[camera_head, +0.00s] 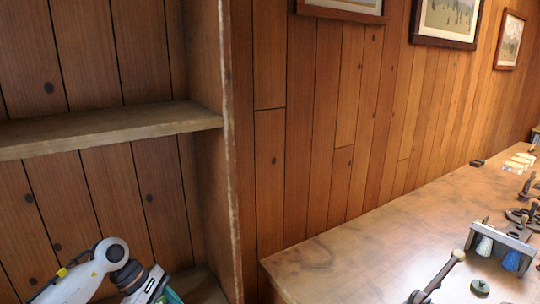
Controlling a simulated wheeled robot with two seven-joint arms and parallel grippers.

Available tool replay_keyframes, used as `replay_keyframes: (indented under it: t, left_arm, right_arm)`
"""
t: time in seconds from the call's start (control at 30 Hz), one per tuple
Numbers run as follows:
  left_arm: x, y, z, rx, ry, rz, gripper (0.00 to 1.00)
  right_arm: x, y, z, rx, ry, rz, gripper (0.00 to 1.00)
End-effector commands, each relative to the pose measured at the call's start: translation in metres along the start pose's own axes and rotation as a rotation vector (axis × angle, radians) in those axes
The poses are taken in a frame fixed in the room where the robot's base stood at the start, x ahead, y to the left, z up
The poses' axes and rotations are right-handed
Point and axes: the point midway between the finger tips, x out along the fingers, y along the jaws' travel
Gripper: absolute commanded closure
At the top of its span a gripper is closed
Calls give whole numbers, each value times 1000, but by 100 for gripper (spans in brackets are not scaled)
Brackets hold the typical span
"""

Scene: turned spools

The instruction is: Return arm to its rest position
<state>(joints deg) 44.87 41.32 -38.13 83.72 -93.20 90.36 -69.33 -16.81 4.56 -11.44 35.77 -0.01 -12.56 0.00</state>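My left arm comes in at the bottom left, in front of the lower part of the wooden shelf unit (232,150). Its white link and dark wrist joint show, bent downward at the frame's lower edge. A small teal piece shows beside the wrist at the very bottom; I cannot tell what it is. The fingers of my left gripper are cut off below the frame. My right arm and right gripper are not in view.
The shelf unit has a middle board (110,128) that looks empty. A wooden table (350,262) stands to the right, its near left part bare. On it are a rack with brushes (500,245), a long-handled tool (438,278), a small green disc (480,287) and white boxes (518,163).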

Motion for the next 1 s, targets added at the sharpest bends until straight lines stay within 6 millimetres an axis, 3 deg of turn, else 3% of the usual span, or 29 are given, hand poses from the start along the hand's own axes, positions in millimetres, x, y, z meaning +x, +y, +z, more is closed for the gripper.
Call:
replay_keyframes:
  t: [0.03, 0.17, 0.23, 0.3, 0.37, 0.47, 0.57, 0.73, 0.77, 0.9, 1.0]
  left_arm:
    - [19, -2, -6, -80, 97, -5, 40]
    - [63, -11, -21, -371, 391, -26, 40]
    - [89, -20, -22, -616, 588, -35, 40]
    - [117, -29, -11, -938, 805, -41, 40]
    - [144, -33, 13, -1250, 980, -48, 40]
    - [190, -23, 72, -1762, 1210, -69, 40]
    - [234, 5, 126, -2166, 1347, -99, 40]
    - [305, 84, 201, -2743, 1476, -191, 40]
    - [317, 101, 212, 2715, -1425, 205, 40]
    - [368, 188, 250, 2420, -1131, 259, 40]
    - [400, 256, 266, 2216, -948, 301, 40]
  right_arm:
    - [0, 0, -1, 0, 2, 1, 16]
    - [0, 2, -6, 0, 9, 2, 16]
    - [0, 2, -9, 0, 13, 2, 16]
    - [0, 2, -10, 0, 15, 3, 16]
    - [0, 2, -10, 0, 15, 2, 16]
    - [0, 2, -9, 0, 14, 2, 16]
    - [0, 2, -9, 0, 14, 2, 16]
    - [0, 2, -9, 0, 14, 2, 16]
    - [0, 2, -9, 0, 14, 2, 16]
    - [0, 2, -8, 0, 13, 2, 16]
    - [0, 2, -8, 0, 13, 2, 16]
